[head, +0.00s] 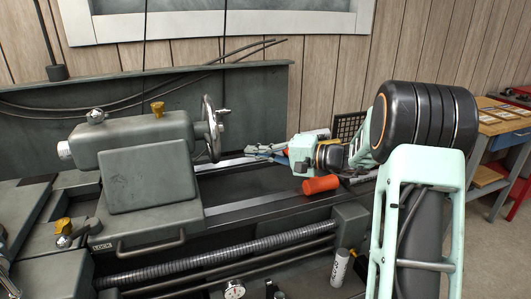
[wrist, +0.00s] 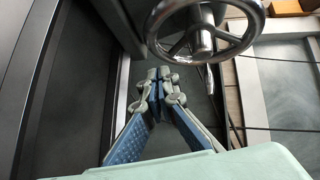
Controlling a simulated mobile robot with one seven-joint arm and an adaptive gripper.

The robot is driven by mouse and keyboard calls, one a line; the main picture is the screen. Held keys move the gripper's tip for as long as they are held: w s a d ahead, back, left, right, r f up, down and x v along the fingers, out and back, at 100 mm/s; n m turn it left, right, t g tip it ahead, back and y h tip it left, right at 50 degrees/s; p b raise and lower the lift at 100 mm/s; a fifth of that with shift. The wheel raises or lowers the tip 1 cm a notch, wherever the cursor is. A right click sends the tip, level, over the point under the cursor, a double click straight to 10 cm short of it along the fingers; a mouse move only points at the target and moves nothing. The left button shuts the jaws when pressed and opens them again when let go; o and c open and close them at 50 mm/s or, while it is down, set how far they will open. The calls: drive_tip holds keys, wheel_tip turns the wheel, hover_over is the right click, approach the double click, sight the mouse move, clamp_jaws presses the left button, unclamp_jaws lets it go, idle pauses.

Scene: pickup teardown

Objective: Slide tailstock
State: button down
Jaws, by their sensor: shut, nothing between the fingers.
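The tailstock (head: 145,142) is a grey-green casting on the lathe bed at centre left of the head view. Its handwheel (head: 212,128) stands on its right end. The handwheel (wrist: 198,32) also shows at the top of the wrist view, with a metal hub and spokes. My gripper (head: 252,150) is to the right of the handwheel in the head view, apart from the tailstock body. In the wrist view, my gripper's fingers (wrist: 160,76) are shut and empty, their tips just below the wheel rim. I cannot tell whether they touch it.
The lathe bed (head: 250,208) runs to the right past the tailstock. An orange cylinder (head: 320,184) lies on the bed below my wrist. A white cylinder (head: 340,267) stands at the front. A wooden-topped bench (head: 502,124) stands at the far right. A grey back panel (head: 250,85) rises behind.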

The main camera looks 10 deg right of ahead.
drive_tip(key=w+a+f, duration=0.1)
drive_tip(key=a, duration=0.6)
drive_tip(key=shift+f, duration=0.15)
drive_tip(key=shift+a+f+b, duration=0.1)
drive_tip(key=shift+b, duration=0.2)
drive_tip(key=shift+s+a+b, duration=0.2)
drive_tip(key=shift+a+b, duration=0.3)
drive_tip(key=shift+b, duration=0.45)
